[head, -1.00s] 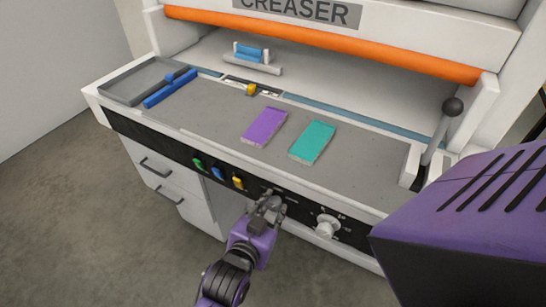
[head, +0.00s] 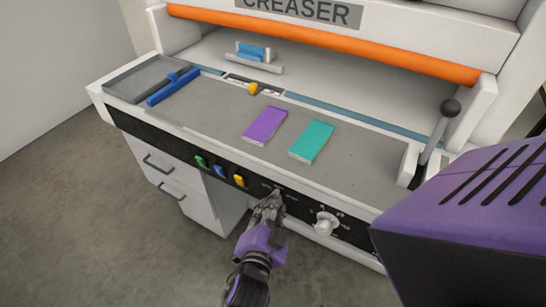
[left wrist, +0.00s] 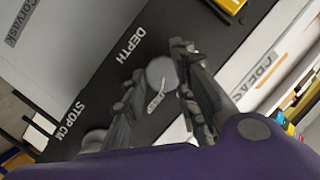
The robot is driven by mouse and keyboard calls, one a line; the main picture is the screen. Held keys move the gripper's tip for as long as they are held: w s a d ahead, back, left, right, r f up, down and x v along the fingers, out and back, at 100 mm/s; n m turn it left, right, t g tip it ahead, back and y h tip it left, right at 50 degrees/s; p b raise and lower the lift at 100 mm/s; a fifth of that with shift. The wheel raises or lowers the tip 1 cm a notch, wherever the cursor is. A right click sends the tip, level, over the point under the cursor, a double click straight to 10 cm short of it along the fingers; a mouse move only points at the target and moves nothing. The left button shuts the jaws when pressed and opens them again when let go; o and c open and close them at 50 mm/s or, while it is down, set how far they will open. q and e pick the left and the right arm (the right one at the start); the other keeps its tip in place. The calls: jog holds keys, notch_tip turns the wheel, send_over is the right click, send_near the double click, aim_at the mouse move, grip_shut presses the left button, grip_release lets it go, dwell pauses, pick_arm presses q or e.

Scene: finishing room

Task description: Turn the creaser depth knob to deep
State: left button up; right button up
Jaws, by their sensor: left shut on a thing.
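The creaser (head: 225,165) stands ahead with a black control strip along its front edge. In the left wrist view, the round grey depth knob (left wrist: 160,73) sits on this black panel beside the word DEPTH. My left gripper (head: 268,203) is at the strip and hides most of this knob in the head view. In the left wrist view, the left gripper's fingers (left wrist: 158,92) are shut on the depth knob, one on each side. I cannot read the knob's setting. My right gripper is not in view.
A white knob (head: 326,222) is right of my left gripper. Green (head: 200,161), blue (head: 219,172) and yellow (head: 239,181) controls are to the left. Purple (head: 265,124) and teal (head: 312,142) blocks lie on the bed. A black-knobbed lever (head: 450,108) rises at the right.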

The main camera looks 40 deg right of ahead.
pick_arm(q)
jog(key=shift+s+f, duration=0.35)
jog(key=shift+f, duration=0.1)
jog(key=o, duration=1)
jog(key=shift+d, duration=0.1)
jog(key=shift+w+r, duration=0.15)
jog(key=v, duration=1.2)
jog(key=shift+r, duration=0.15)
